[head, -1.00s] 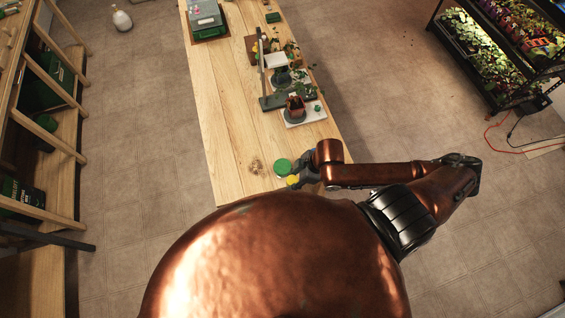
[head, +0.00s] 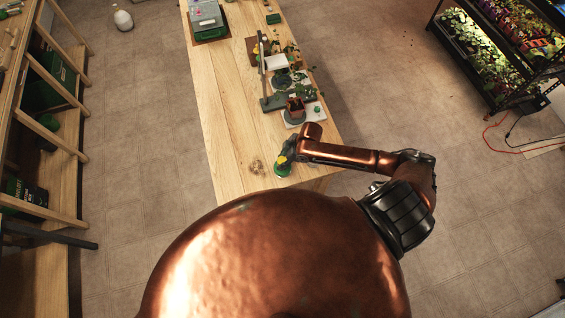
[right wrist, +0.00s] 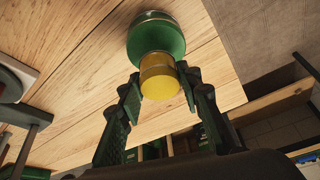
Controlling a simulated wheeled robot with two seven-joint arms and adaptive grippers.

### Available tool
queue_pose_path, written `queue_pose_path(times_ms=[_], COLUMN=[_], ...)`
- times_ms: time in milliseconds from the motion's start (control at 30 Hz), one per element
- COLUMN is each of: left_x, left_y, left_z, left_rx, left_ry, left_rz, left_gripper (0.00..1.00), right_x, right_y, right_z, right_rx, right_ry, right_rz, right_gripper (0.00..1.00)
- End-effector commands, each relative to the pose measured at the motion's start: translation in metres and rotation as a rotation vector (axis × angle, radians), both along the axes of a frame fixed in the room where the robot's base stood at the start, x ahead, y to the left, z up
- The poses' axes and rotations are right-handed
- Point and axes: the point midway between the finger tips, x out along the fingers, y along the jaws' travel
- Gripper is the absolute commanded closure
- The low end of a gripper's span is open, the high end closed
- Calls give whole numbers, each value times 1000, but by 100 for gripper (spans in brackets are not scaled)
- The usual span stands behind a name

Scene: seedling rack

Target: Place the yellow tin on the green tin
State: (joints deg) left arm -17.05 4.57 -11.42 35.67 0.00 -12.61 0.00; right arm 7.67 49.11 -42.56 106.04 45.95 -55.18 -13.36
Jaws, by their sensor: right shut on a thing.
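The green tin (head: 282,171) stands on the wooden table near its near end. In the right wrist view the green tin (right wrist: 156,38) is at the top centre. My right gripper (head: 285,159) is shut on the small yellow tin (head: 281,160). In the right wrist view the yellow tin (right wrist: 159,76) sits between the two fingertips of my right gripper (right wrist: 162,82) and overlaps part of the green tin. I cannot tell whether the two tins touch. My left gripper is not in view.
The wooden table (head: 228,120) is clear to the left. Farther along stand a potted plant (head: 295,107), a metal stand (head: 264,75), and a green box (head: 208,20). A plant rack (head: 490,50) is off to the right.

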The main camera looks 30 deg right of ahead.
Motion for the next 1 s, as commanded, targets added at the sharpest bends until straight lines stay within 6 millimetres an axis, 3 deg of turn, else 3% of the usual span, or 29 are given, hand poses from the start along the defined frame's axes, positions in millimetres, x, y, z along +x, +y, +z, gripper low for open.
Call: queue_pose_path(times_ms=[133,500,533,767,1000], left_x=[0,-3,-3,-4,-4], left_y=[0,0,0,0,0], left_z=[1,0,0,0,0], left_rx=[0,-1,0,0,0], left_ry=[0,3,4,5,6], left_rz=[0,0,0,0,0], left_gripper=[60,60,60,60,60], right_x=[-2,-2,-2,-2,-2], right_y=[0,0,0,0,0], right_z=[-18,-23,-23,-22,-22], right_rx=[0,-1,-1,-1,-1], right_ry=[2,2,2,2,2], right_rz=[-1,0,-1,-1,-1], right_gripper=[92,92,67,51,50])
